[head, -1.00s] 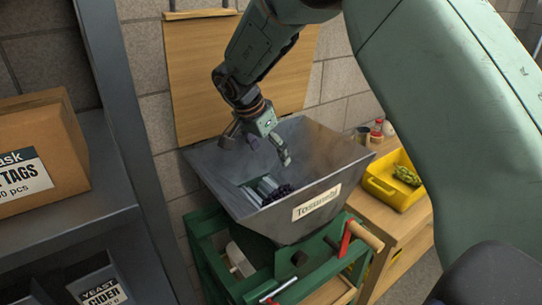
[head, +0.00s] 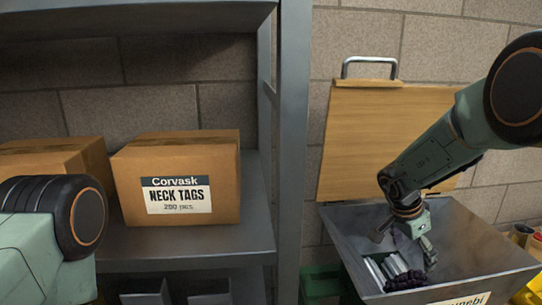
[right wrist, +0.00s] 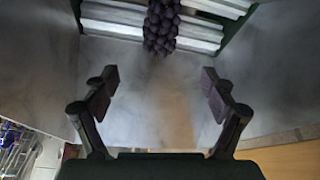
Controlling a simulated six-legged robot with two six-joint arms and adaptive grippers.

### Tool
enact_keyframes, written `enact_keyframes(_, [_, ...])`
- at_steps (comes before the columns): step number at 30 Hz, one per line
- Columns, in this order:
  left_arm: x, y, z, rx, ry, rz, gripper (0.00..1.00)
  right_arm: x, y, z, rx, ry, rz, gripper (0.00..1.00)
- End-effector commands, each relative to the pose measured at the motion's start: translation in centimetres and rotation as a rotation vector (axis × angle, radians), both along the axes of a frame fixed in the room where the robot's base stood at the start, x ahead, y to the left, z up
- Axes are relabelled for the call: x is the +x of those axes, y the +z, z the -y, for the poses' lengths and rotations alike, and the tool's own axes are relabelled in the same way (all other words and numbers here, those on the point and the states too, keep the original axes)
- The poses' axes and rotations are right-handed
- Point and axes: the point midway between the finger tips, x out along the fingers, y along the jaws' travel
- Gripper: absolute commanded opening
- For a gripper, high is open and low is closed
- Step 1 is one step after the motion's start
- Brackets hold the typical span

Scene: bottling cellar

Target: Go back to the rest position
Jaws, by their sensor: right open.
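My right gripper (head: 404,244) is open and empty, inside the mouth of a grey metal hopper (head: 350,228). In the right wrist view its two fingers (right wrist: 160,88) stand wide apart with nothing between them. A bunch of dark grapes (right wrist: 160,28) lies on pale ridged rollers (right wrist: 110,22) in the hopper, beyond the fingertips. The grapes also show in the head view (head: 406,281), below the gripper and apart from it. Of my left arm only a joint shows at the lower left of the head view; its gripper is out of view.
A grey shelf unit (head: 291,150) with cardboard boxes, one a Corvask neck tags box (head: 215,185), stands left of the hopper. A wooden board (head: 385,135) with a metal handle rises behind the hopper. A yellow tray (head: 530,291) shows at the right edge.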

Motion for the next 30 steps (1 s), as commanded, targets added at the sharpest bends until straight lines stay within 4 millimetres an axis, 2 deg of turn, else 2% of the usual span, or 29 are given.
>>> enact_keyframes(3, [0.0, 0.0, 0.0, 0.000, 0.000, 0.000, 0.32, 0.1, -2.1, 0.8, 0.001, -0.001, -0.003, 0.85])
enact_keyframes(10, [0.0, 0.0, 0.0, 0.000, 0.000, 0.000, 0.32, 0.5, -5.1, 2.0, 0.001, 0.000, -0.001, 0.85])
enact_keyframes(12, [0.0, 0.3, 0.0, 0.000, 0.000, 0.000, 0.32, 0.7, -4.0, 2.0, 0.000, 0.000, 0.003, 0.85])
enact_keyframes(16, [0.0, 0.6, 0.0, 0.000, 0.000, 0.000, 0.32, 0.6, -3.2, 2.0, 0.001, 0.001, 0.002, 0.85])
enact_keyframes(30, [0.0, 0.4, 0.0, 0.000, 0.000, 0.000, 0.32, 0.5, -3.4, 2.0, 0.000, 0.001, 0.000, 0.85])
